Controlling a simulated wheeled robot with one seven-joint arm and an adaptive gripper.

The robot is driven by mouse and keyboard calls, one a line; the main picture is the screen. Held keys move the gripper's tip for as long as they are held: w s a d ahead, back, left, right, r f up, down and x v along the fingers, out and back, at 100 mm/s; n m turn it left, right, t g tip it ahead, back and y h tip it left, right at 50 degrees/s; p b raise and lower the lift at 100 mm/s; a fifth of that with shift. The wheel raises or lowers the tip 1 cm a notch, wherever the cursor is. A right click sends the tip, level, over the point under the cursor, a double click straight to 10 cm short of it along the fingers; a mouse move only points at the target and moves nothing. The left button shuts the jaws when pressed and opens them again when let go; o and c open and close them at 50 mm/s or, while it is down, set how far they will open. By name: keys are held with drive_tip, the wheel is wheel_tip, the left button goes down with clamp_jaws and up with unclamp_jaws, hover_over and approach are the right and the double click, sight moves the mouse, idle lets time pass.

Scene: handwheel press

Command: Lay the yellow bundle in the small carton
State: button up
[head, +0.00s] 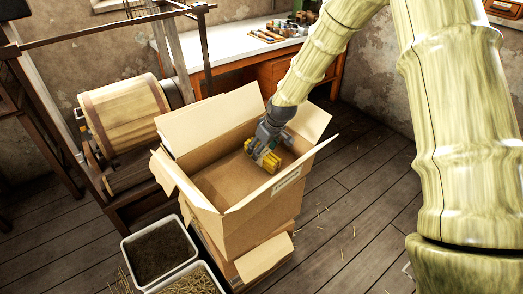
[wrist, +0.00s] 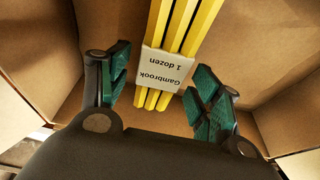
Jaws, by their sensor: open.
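The yellow bundle (wrist: 183,28) is a set of yellow sticks in a pale band (wrist: 165,70) printed "Gambrook 1 dozen". It also shows in the head view (head: 264,158), inside the open carton (head: 240,222). My gripper (wrist: 160,95) reaches into the carton. Its green-padded fingers stand apart on either side of the banded end of the bundle, with gaps showing. In the head view my gripper (head: 270,142) is right above the bundle. I cannot tell whether the bundle rests fully on the carton's floor.
The carton's flaps stand open, and it sits on another box (head: 264,256). A wooden drum press (head: 126,118) stands at left. Two white bins (head: 160,250) are at front left. A workbench (head: 235,40) with small items is behind. Open plank floor lies at right.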

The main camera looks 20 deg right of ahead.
drive_tip(key=v, duration=1.2)
drive_tip(key=shift+b, duration=0.4)
